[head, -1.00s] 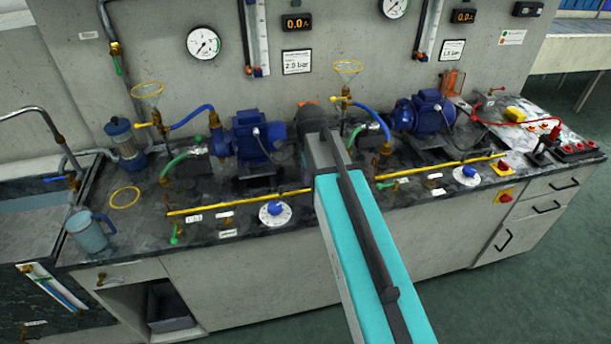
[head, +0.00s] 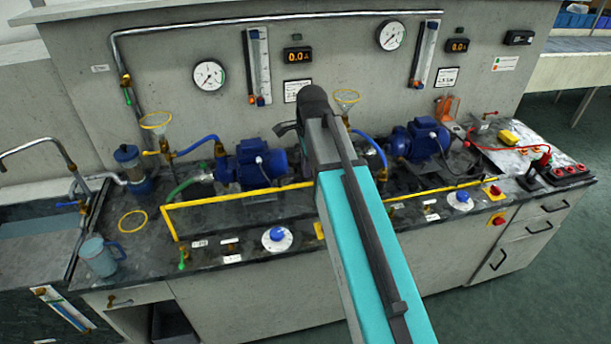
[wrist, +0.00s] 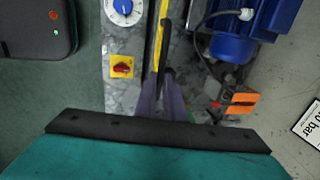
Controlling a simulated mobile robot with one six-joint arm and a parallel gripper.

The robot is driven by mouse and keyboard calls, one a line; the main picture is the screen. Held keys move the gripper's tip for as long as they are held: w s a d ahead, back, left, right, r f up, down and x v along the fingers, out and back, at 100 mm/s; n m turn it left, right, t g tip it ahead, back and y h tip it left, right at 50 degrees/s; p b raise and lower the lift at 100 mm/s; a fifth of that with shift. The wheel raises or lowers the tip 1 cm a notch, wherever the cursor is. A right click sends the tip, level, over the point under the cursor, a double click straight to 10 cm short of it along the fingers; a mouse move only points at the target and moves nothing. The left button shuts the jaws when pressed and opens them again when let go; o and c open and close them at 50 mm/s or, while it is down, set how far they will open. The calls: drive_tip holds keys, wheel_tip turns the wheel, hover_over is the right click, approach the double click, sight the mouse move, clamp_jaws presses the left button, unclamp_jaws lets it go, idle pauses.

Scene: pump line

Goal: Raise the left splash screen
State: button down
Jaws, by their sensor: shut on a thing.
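The left splash screen (head: 235,195) is a clear panel with a yellow frame in front of the left blue pump (head: 255,163). Its top bar stands clearly above the bench, with its left post running down to the worktop; the right end is hidden behind my arm. In the wrist view, my gripper (wrist: 164,80) is shut on the yellow bar (wrist: 157,45). The head view hides my fingertips behind the arm. The right screen's yellow bar (head: 435,190) lies low along the bench.
A white dial with a blue knob (head: 277,238) and a red switch (wrist: 122,67) sit at the bench front. A jug (head: 98,256) stands at the left. The right blue pump (head: 418,138) and red leads (head: 500,149) are right of my arm. Gauges line the wall behind.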

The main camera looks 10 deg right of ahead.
wheel_tip(320, 180, up, 11)
drive_tip(key=p, duration=0.4)
drive_tip(key=shift+w, duration=0.15)
drive_tip(key=c, duration=1.8)
unclamp_jaws()
drive_tip(key=shift+r, duration=0.1)
drive_tip(key=shift+c, duration=0.2)
drive_tip(key=shift+s, duration=0.2)
wheel_tip(320, 180, up, 13)
drive_tip(key=s+b, duration=0.2)
drive_tip(key=b, duration=0.2)
drive_tip(key=shift+s+r, duration=0.2)
drive_tip(key=shift+s, duration=0.1)
drive_tip(key=shift+f, duration=0.1)
